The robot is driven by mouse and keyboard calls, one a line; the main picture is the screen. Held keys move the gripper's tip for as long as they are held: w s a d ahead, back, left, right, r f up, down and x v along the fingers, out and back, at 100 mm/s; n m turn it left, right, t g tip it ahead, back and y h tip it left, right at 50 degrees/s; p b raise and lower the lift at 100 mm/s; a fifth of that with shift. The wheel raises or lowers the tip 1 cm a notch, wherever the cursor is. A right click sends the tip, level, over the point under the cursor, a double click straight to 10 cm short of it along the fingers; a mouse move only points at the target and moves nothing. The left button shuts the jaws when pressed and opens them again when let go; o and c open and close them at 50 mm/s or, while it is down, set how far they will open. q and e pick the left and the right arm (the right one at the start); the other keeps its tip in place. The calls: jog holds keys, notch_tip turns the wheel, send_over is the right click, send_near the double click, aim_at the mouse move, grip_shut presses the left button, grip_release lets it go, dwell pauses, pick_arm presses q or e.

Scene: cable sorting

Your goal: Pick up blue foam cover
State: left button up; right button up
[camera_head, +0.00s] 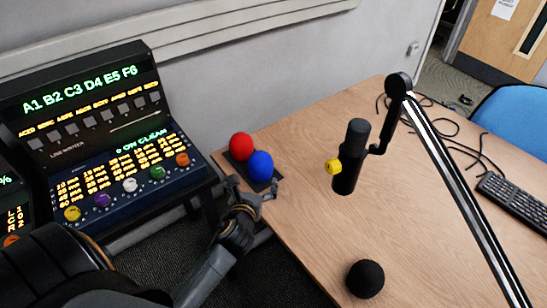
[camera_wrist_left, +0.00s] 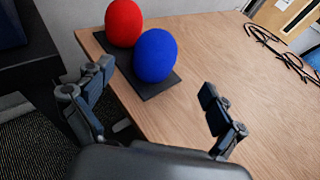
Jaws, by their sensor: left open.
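The blue foam cover (camera_head: 260,166) is egg-shaped and stands on a dark flat pad (camera_head: 240,177) at the left edge of the wooden table. It also shows in the left wrist view (camera_wrist_left: 156,56). A red foam cover (camera_head: 241,146) stands right behind it on the same pad, also seen in the left wrist view (camera_wrist_left: 124,22). My left gripper (camera_head: 254,189) is open and empty at the table's edge, just in front of the blue cover. In the left wrist view its fingers (camera_wrist_left: 155,92) are spread wide, with the blue cover ahead between them. My right gripper is not in view.
A black microphone (camera_head: 350,160) hangs on a boom arm (camera_head: 450,165) over the table. A black foam ball (camera_head: 365,279) lies near the front. A lit console (camera_head: 110,140) stands at the left. Cables and a keyboard (camera_head: 514,203) lie at the right. The table's middle is clear.

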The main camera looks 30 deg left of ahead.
aim_at(259, 165)
pick_arm(q)
jog(key=x, duration=0.6)
jog(key=shift+w+a+f, duration=0.2)
jog(key=shift+w, duration=0.2)
jog(key=shift+w+a+f, duration=0.1)
jog(key=shift+w+a, duration=0.05)
jog(key=shift+w, duration=0.25)
jog(key=x, duration=0.4)
jog(key=shift+w+a+f, duration=0.15)
jog(key=shift+w, duration=0.1)
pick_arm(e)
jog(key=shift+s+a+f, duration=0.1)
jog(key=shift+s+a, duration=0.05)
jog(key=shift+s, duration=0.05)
pick_arm(q)
jog(key=shift+c, duration=0.5)
jog(key=c, duration=0.8)
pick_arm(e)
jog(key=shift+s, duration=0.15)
